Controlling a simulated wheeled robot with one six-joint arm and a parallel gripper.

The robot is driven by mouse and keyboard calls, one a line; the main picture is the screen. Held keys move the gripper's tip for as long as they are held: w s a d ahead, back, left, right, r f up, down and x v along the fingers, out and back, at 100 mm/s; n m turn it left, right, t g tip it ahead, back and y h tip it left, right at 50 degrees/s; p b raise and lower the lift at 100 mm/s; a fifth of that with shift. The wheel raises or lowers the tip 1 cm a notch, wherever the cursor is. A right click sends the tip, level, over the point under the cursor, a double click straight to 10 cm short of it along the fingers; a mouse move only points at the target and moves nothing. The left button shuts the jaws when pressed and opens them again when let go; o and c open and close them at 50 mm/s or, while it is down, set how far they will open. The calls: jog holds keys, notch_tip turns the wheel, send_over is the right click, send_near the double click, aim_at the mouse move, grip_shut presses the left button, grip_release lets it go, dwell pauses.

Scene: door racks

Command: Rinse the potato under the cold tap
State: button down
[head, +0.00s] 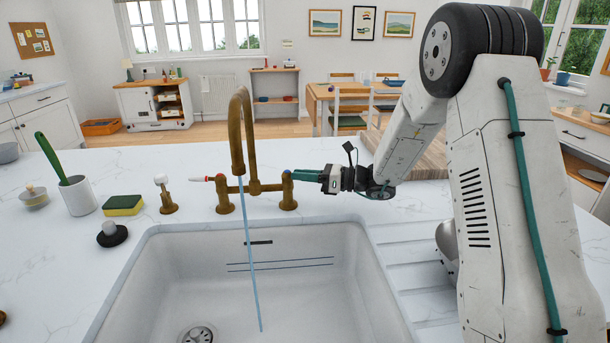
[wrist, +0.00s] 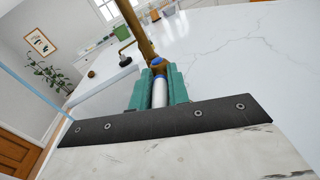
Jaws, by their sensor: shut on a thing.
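The brass tap (head: 240,130) stands behind the white sink (head: 300,240). A thin stream of water (head: 251,260) falls from its spout into the basin; the stream also shows in the wrist view (wrist: 32,90). My gripper (head: 304,175) reaches in from the right at the tap's right-hand valve (head: 288,192). In the wrist view its green fingers (wrist: 159,90) are shut on either side of the white, blue-ringed cold lever (wrist: 159,98). The left lever (head: 203,179) has a red ring and is free. I see no potato in either view.
A yellow-green sponge (head: 123,205), a white pot with a green-handled brush (head: 77,196), a black plug (head: 112,234) and a small brass fitting with a white knob (head: 166,195) stand left of the tap. A ribbed drainboard (head: 405,255) lies right of the basin, which looks empty.

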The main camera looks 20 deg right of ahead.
jog(key=c, duration=1.3)
grip_release()
jog(key=shift+w+a, duration=0.2)
jog(key=shift+a, duration=0.25)
jog(key=shift+c, duration=0.2)
jog(key=shift+a, duration=0.1)
jog(key=shift+s+d, duration=0.1)
jog(key=shift+d, duration=0.45)
jog(key=v, duration=0.7)
jog(key=shift+s+d, duration=0.1)
